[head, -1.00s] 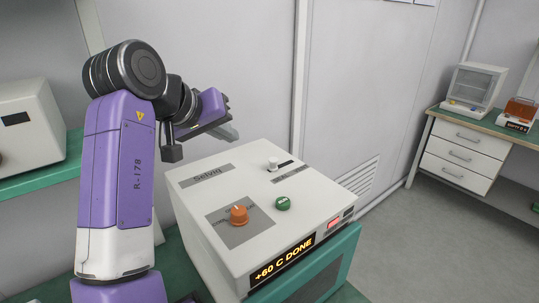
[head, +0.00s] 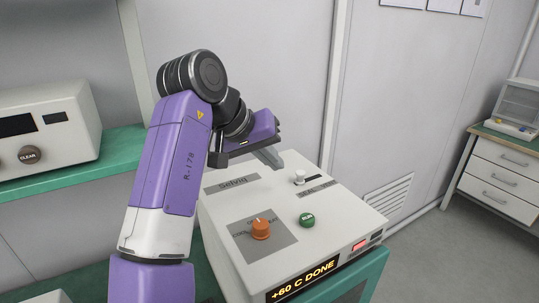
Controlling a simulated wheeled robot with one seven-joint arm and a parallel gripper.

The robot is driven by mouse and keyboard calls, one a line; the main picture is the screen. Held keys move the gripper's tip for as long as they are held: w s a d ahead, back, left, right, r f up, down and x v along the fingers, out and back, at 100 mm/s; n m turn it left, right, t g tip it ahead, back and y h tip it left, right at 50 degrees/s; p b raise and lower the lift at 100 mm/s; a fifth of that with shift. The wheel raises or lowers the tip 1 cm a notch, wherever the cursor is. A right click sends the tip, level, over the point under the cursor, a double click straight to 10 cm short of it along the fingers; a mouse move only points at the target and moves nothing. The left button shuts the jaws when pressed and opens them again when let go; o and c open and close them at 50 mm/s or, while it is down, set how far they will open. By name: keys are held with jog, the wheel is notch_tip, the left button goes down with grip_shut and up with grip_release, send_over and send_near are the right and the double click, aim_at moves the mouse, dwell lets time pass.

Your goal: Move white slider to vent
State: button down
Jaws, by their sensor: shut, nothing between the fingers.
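The white slider (head: 299,177) is a small white knob on the top of the white box labelled Selviq (head: 233,207), near its back right edge. It stands at the left end of a dark slot (head: 315,176).
An orange knob (head: 261,229) and a green button (head: 307,220) sit on the box top in front of the slider. The box front display (head: 304,281) reads "+60 C DONE". Another white device (head: 46,131) stands on a green shelf at left. A drawer cabinet (head: 492,177) is at right.

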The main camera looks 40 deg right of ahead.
aim_at(300, 177)
jog(key=x, duration=0.5)
jog(key=shift+d+f, duration=0.25)
jog(key=shift+f, duration=0.1)
jog(key=d+p, duration=0.1)
jog(key=d, duration=0.1)
jog(key=s+d+p, duration=0.1)
jog(key=d+p, duration=0.1)
jog(key=d, duration=0.1)
jog(key=shift+s+r, duration=0.2)
jog(key=shift+s, duration=0.05)
jog(key=shift+d+f, duration=0.15)
jog(key=shift+d, duration=0.05)
jog(key=shift+s, duration=0.1)
